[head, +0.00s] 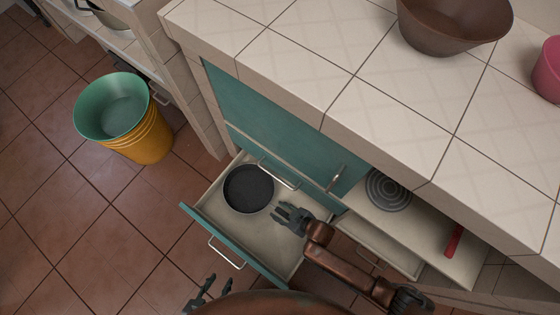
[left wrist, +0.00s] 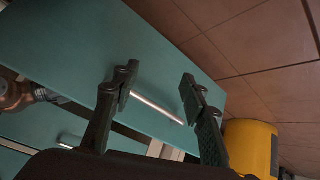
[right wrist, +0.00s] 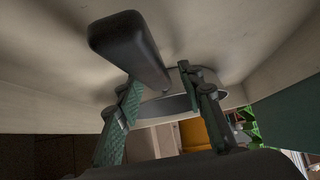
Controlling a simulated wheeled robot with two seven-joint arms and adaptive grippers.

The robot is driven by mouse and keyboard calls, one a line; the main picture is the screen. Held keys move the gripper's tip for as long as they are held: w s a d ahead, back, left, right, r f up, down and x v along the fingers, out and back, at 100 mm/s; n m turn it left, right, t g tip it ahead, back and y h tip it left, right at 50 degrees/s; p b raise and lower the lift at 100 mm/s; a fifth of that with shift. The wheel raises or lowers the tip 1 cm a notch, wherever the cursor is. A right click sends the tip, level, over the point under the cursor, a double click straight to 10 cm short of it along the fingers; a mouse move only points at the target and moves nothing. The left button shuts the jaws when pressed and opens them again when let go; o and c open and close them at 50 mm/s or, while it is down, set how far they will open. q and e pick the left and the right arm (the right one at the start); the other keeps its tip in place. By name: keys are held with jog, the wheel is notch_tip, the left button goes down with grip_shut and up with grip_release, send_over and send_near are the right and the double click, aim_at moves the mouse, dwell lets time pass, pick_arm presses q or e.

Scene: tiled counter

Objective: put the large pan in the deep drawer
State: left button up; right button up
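The large pan (head: 248,188) is dark and round and sits inside the open deep drawer (head: 315,213), toward its left side. My right gripper (head: 284,213) is over the drawer, just right of the pan. In the right wrist view, the pan's black handle (right wrist: 125,45) runs between the open fingers (right wrist: 158,88), with the pan's grey side (right wrist: 178,104) beyond. I see no clear grip on it. My left gripper (head: 208,288) is outside the drawer front. Its open fingers (left wrist: 160,92) show either side of the silver drawer handle (left wrist: 158,107), apart from it as far as I see.
A yellow bucket with a green inside (head: 112,108) stands on the floor at left. Right of the drawer, an open compartment holds a grey ringed disc (head: 388,190) and a red item (head: 453,241). A brown bowl (head: 450,30) and a pink bowl (head: 548,70) stand on the tiled counter.

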jog(key=shift+d+r, duration=0.15)
jog(key=shift+r, duration=0.05)
jog(key=p+v, duration=0.4)
jog(key=v, duration=0.2)
jog(key=shift+w, duration=0.15)
jog(key=p+v, duration=0.2)
jog(key=v, duration=0.3)
jog(key=shift+p, duration=0.3)
jog(key=shift+s+d+r, duration=0.15)
jog(key=shift+s, duration=0.2)
pick_arm(q)
jog(key=s+a+r+g, duration=0.1)
jog(key=s+r+g, duration=0.2)
jog(key=r, duration=0.6)
jog(key=shift+s+r+g, duration=0.4)
jog(key=shift+g, duration=0.4)
pick_arm(e)
jog(key=shift+s, duration=0.1)
